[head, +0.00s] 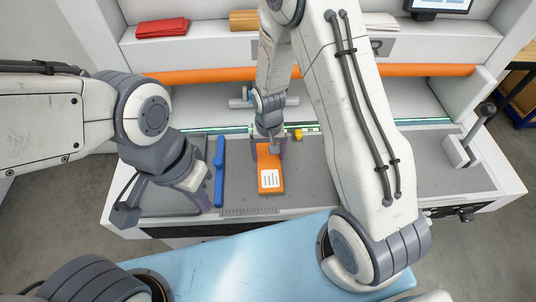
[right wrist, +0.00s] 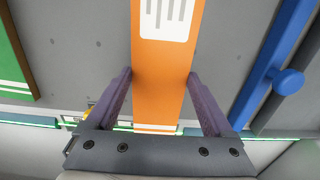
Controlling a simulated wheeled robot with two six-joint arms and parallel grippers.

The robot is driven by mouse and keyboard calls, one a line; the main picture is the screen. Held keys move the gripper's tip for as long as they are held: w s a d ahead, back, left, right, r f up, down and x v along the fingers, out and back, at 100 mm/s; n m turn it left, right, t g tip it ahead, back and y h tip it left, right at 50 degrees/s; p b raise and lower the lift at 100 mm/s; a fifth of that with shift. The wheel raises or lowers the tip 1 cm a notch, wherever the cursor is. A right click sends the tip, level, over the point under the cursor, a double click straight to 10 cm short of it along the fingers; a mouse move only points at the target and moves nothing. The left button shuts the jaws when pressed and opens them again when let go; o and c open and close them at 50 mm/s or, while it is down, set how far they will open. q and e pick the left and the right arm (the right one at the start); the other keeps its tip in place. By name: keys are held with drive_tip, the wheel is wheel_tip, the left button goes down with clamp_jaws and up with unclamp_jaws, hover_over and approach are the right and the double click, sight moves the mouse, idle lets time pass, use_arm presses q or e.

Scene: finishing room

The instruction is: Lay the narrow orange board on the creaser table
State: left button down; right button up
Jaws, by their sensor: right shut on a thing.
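The narrow orange board (head: 270,180), with a white printed label, is over the grey bed of the creaser table (head: 240,200), to the right of the blue bar. I cannot tell if it touches the bed. My right gripper (head: 268,152) is shut on its far end; in the right wrist view the fingers (right wrist: 160,95) stand along both long edges of the orange board (right wrist: 160,60). My left gripper (head: 203,197) hangs empty near the left front of the table, its fingertips too small to judge.
A blue bar (head: 219,170) lies along the bed; its knob shows in the right wrist view (right wrist: 287,81). A green piece (right wrist: 14,60) lies on the other side of the board. An orange roller (head: 200,75) spans the back. A light blue surface (head: 240,260) is in front.

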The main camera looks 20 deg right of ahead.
drive_tip(key=shift+f, duration=0.95)
drive_tip(key=shift+f, duration=0.1)
